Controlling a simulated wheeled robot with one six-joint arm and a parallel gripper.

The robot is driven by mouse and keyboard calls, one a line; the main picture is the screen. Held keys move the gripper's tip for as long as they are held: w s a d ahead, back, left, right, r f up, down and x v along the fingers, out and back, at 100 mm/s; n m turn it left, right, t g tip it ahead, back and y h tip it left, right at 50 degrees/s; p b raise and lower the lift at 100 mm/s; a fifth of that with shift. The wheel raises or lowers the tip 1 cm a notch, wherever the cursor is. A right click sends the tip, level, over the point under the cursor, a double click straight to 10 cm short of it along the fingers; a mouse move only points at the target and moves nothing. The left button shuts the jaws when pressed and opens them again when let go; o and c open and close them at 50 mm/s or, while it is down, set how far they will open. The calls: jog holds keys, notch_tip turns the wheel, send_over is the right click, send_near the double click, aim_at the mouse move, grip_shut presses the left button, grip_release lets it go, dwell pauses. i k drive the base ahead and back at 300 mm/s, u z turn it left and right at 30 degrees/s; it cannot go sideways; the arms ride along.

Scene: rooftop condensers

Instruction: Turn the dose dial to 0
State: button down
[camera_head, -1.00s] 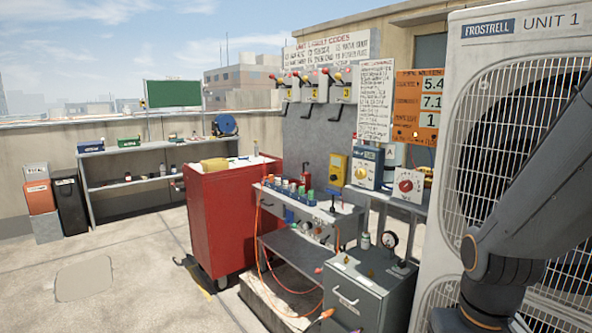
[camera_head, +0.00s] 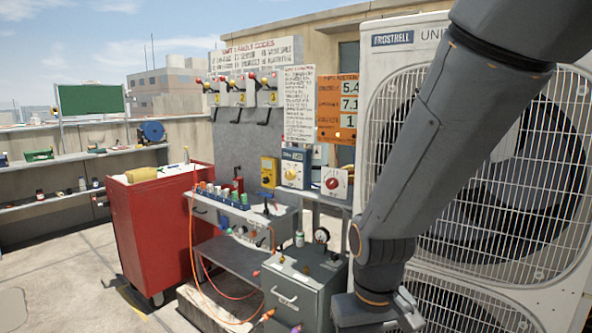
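A white box with a round red knob (camera_head: 333,183) stands at the right end of the back ledge. To its left is a white and blue box with a round yellow dial (camera_head: 289,180) and a small display. The lettering is too small to tell which one is the dose dial or where either points. My arm (camera_head: 420,160) hangs down in front, to the right of both boxes. My wrist reaches the bottom edge of the picture. The fingers of my gripper do not show.
A yellow meter (camera_head: 269,172) stands left of the boxes. A grey cabinet (camera_head: 305,290) with a gauge (camera_head: 321,236) stands below. Orange hoses hang beside a red tool cabinet (camera_head: 150,225). A condenser unit (camera_head: 372,75) rises behind my arm. Open floor lies at left.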

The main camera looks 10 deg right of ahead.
aim_at(290, 175)
jog(key=u, duration=0.5)
jog(key=i, duration=0.95)
jog(key=z, duration=0.2)
